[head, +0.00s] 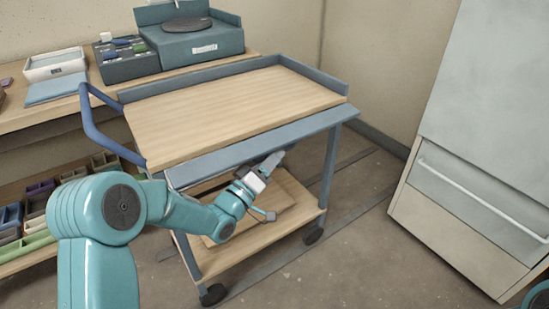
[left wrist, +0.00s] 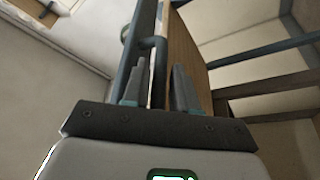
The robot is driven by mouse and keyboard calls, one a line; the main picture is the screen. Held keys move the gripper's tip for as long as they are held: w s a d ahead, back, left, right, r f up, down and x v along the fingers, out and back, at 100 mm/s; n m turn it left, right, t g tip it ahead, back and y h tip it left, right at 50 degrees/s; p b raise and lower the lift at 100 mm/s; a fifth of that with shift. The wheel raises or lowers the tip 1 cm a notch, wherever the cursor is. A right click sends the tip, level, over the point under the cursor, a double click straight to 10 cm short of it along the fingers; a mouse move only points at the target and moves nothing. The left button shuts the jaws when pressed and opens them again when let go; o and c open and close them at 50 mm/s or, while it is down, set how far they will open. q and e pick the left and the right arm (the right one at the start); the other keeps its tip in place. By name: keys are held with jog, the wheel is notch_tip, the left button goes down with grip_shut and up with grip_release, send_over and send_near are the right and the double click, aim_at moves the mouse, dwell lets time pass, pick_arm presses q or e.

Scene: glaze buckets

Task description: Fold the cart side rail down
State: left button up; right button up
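The cart (head: 215,115) has a wooden top with blue-grey edging. Its front side rail (head: 255,150) is a long blue-grey panel along the near edge. The panel sits just outside and below the wooden top's edge and slants outward; its exact angle is hard to tell. My left gripper (head: 275,162) is in front of the cart, close under the rail's lower edge. In the left wrist view my left gripper's fingers (left wrist: 158,88) are apart, with a dark bar beyond the gap. Contact with the rail cannot be told. My right gripper is out of view.
A blue push handle (head: 95,125) sticks out at the cart's left. A wooden lower shelf (head: 270,225) lies below the gripper. A workbench (head: 55,115) stands behind left, a pale cabinet (head: 480,120) at right. Floor (head: 350,225) between cart and cabinet is clear.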

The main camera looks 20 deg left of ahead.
pick_arm(q)
jog(key=shift+w+d+r, duration=0.15)
jog(key=shift+w+d, duration=0.1)
jog(key=shift+w, duration=0.25)
jog(key=shift+c, duration=0.2)
